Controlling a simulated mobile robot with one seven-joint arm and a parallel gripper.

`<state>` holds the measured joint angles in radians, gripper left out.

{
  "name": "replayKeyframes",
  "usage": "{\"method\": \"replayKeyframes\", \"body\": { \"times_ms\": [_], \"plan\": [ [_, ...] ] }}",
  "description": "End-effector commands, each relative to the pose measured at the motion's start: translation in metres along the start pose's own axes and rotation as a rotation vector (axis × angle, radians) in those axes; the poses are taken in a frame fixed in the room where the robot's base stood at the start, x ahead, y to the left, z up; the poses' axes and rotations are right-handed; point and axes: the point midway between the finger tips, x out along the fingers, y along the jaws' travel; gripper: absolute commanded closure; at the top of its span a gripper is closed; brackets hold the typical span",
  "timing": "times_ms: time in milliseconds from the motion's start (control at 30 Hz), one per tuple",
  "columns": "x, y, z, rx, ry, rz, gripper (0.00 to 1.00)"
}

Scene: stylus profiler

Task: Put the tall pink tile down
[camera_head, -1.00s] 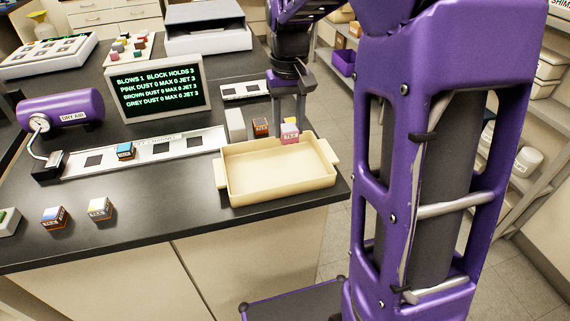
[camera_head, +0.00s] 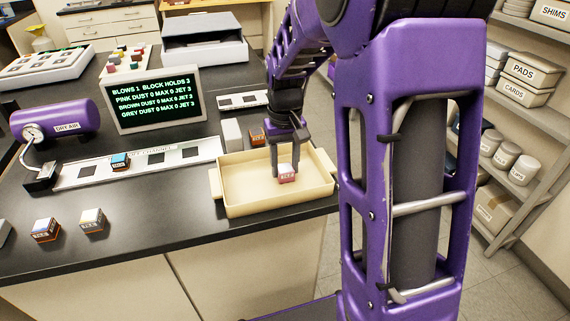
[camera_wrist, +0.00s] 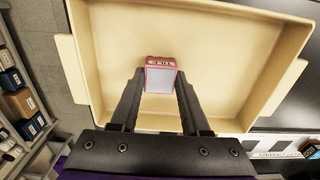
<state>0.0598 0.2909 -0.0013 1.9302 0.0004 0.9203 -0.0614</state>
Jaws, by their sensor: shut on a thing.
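The pink tile (camera_head: 286,173) is a small pink block with a pale top and a dark printed label on its side. My gripper (camera_head: 286,168) is shut on it, with one finger on each side. In the wrist view the pink tile (camera_wrist: 160,76) sits between the two fingertips, over the floor of the cream tray (camera_wrist: 215,50). In the head view the cream tray (camera_head: 235,195) stands at the front right of the bench. The tile is within the tray's outline; whether it touches the tray floor I cannot tell.
An orange-brown block (camera_head: 257,136) and a white upright block (camera_head: 232,135) stand behind the tray. Two more blocks stand at the front left. The tray floor around the tile is bare.

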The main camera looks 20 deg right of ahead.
Motion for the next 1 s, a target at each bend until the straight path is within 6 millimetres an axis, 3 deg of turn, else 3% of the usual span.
{"method": "replayKeyframes", "body": {
  "times_ms": [33, 67, 200, 600, 1000],
  "plan": [
    [0.003, 0.0, 0.0, 0.0, -0.001, 0.0, 1.0],
    [0.002, 0.0, 0.0, 0.0, 0.0, 0.0, 0.49],
    [0.002, 0.0, 0.0, 0.0, -0.001, 0.0, 0.24],
    [-0.008, 0.0, -0.001, 0.0, 0.002, 0.0, 0.24],
    [-0.089, 0.0, -0.001, 0.0, 0.004, 0.0, 0.24]
  ]
}}
